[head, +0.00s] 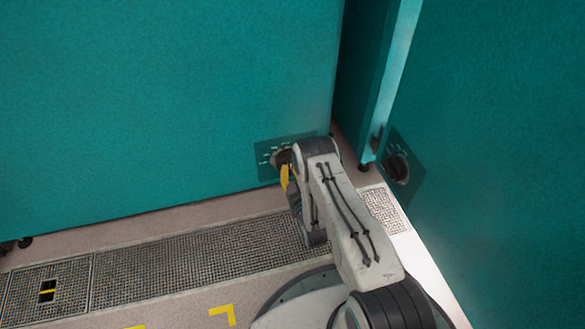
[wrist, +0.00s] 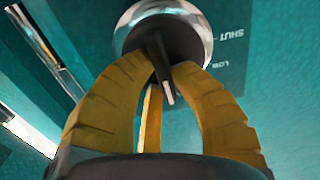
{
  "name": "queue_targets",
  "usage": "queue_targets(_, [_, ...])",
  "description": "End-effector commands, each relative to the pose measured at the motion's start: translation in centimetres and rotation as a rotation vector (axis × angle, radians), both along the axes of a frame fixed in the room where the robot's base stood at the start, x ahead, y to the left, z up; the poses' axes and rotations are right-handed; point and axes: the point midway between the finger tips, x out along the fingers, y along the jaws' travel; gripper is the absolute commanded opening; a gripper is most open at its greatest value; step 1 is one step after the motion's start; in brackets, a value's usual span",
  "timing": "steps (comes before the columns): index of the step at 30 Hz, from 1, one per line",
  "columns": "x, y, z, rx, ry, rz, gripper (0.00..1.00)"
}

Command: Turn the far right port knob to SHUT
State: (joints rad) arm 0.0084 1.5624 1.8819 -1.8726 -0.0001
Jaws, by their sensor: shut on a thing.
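A round port knob (head: 279,157) sits on a dark label plate (head: 266,150) low on the teal chamber front, left of the corner. In the wrist view the knob has a chrome rim (wrist: 193,17) and a dark grip bar (wrist: 160,60) with a pale tip pointing down the picture. The plate beside it reads SHUT (wrist: 227,32) and, lower, LOW (wrist: 210,66); the bar points at neither word. My gripper (head: 286,176), with yellow fingers (wrist: 163,66), is shut on the bar. My arm hides part of the plate in the head view.
Another dark knob (head: 398,168) is on the right-hand teal chamber, close to my arm. A narrow gap with a panel edge (head: 394,75) separates the chambers. A floor grating (head: 190,262) runs along the left chamber, with yellow floor marks (head: 224,313) in front.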

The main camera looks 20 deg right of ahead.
Motion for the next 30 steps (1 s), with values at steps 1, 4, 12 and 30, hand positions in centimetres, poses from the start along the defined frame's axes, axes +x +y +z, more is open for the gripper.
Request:
queue_targets(1, [0.03,0.14,0.05,0.0,-0.002,0.003,0.0])
queue_targets(4, [0.03,0.16,0.1,-0.005,-0.002,0.003,0.0])
queue_targets(12, [0.03,0.26,0.44,-0.098,-0.001,0.005,0.0])
queue_targets(30, [0.07,0.65,0.44,-0.638,-0.002,0.012,0.0])
